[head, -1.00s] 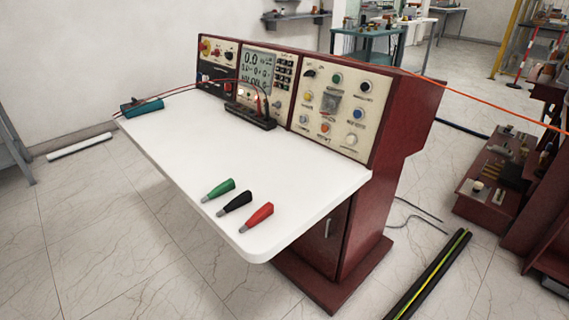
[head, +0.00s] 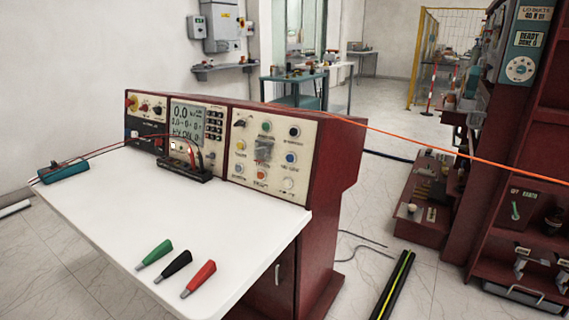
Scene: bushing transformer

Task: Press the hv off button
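The dark red control console (head: 325,180) stands in the middle of the head view with a white worktop (head: 110,215) in front. Its right cream panel (head: 266,155) carries several round buttons and knobs in green, black, yellow, blue, orange and white. Their labels are too small to read, so I cannot tell which is the hv off button. The middle panel has a display (head: 187,122) with "0.0" and a line that looks like "HV ON 0". The left panel (head: 147,107) has a red-yellow knob. Neither of my grippers is in view.
Green (head: 155,253), black (head: 175,264) and red (head: 199,278) clips lie on the worktop's front part. A teal box (head: 63,172) with red leads sits at its left edge. A tall red rack (head: 515,150) stands at right. An orange cable (head: 440,153) crosses the view.

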